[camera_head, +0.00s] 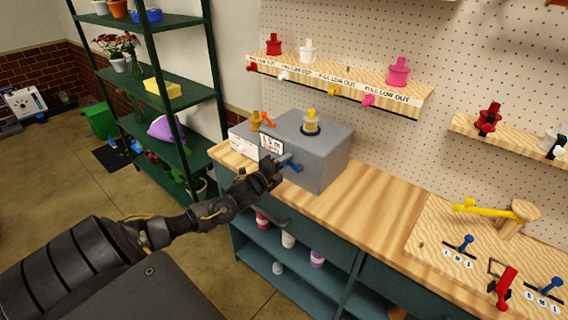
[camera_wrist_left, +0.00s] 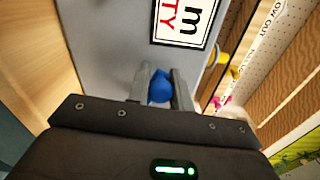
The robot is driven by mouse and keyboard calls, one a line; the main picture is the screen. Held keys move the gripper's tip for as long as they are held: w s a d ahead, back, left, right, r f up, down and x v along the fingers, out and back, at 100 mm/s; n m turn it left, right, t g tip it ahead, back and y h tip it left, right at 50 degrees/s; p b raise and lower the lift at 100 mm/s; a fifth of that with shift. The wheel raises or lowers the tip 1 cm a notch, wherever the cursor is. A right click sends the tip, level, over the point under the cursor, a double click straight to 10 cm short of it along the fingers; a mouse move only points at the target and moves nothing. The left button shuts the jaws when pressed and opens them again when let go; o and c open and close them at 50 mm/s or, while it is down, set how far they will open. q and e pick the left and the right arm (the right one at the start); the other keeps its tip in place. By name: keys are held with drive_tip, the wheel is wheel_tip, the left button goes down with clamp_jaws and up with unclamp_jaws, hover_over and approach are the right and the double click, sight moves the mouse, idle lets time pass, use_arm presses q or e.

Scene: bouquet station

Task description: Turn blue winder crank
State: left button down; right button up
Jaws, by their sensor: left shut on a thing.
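The grey winder box (camera_head: 318,150) stands at the left end of the wooden workbench. Its blue crank (camera_head: 291,166) sticks out from the front face, beside a white label with dark lettering. A yellow spool sits on top of the box. My left gripper (camera_head: 277,171) reaches the front of the box at the crank. In the left wrist view, the blue crank (camera_wrist_left: 160,87) shows between my two grey fingers, which are shut on it, below the label (camera_wrist_left: 186,20). The rest of the crank is hidden by the gripper. My right gripper is not in view.
A wooden shelf (camera_head: 330,85) with coloured spools hangs on the pegboard behind the box. To the right, a board (camera_head: 440,230) carries a yellow lever and small blue and red handles. A green plant rack (camera_head: 160,100) stands left. The bench's middle is clear.

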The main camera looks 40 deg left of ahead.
use_arm(q)
drive_tip(key=shift+r, duration=0.2)
drive_tip(key=c, duration=1.3)
unclamp_jaws()
drive_tip(key=shift+d, duration=0.15)
drive_tip(key=shift+o, duration=0.2)
drive_tip(key=shift+f, duration=0.1)
drive_tip(key=shift+s+f, duration=0.1)
drive_tip(key=shift+s, duration=0.1)
drive_tip(key=s+b, duration=0.2)
drive_tip(key=s, duration=0.8)
drive_tip(key=shift+s+b, duration=0.2)
drive_tip(key=shift+b, duration=0.2)
